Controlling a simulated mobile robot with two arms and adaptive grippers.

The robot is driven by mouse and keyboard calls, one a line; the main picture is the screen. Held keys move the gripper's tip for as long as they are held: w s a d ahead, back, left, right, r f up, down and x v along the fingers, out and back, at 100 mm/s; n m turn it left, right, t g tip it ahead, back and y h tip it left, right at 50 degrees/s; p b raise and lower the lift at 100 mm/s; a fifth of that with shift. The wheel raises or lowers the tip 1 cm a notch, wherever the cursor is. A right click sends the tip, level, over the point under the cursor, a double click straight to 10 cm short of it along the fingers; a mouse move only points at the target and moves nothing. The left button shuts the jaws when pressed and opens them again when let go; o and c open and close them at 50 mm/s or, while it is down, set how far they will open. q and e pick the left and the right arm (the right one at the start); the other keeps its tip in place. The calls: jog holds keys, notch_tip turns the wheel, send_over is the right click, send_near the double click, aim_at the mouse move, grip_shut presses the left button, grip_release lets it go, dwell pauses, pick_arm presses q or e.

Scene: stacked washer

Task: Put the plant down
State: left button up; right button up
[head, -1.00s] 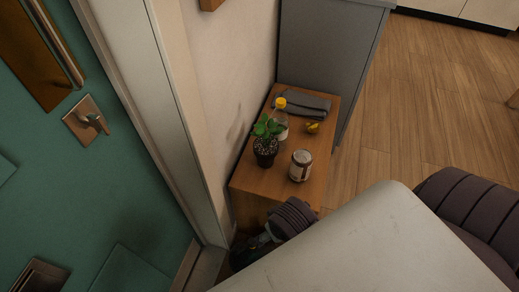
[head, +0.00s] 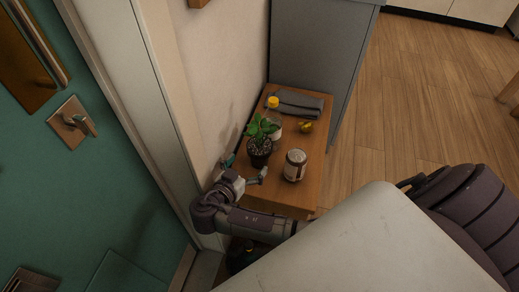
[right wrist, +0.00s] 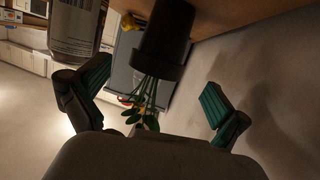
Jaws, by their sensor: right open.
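The plant is a green leafy plant (head: 263,127) in a dark pot (head: 259,152), standing upright on a small wooden cabinet (head: 276,187) by the wall. In the right wrist view the picture is turned over, and the dark pot (right wrist: 160,55) touches the wooden top (right wrist: 222,14), with leaves hanging below. My right gripper (head: 246,169) is open at the near side of the pot. Its two fingers are spread wide in the right wrist view (right wrist: 153,102), with the pot ahead between them, apart from both. My left gripper is not in view.
A white and brown jar (head: 295,166) stands right of the pot. The wall and door frame are close on the left. Open floor (head: 430,110) lies right.

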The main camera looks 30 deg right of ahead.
aim_at(260, 148)
jog(key=shift+w+d+r, duration=0.1)
jog(key=shift+w+r, duration=0.2)
jog(key=shift+w+d+m+h, duration=0.2)
jog(key=shift+d+m+h, duration=0.1)
jog(key=b+x, duration=0.1)
jog(key=x, duration=0.5)
jog(key=shift+d, duration=0.35)
jog(key=c, duration=1.2)
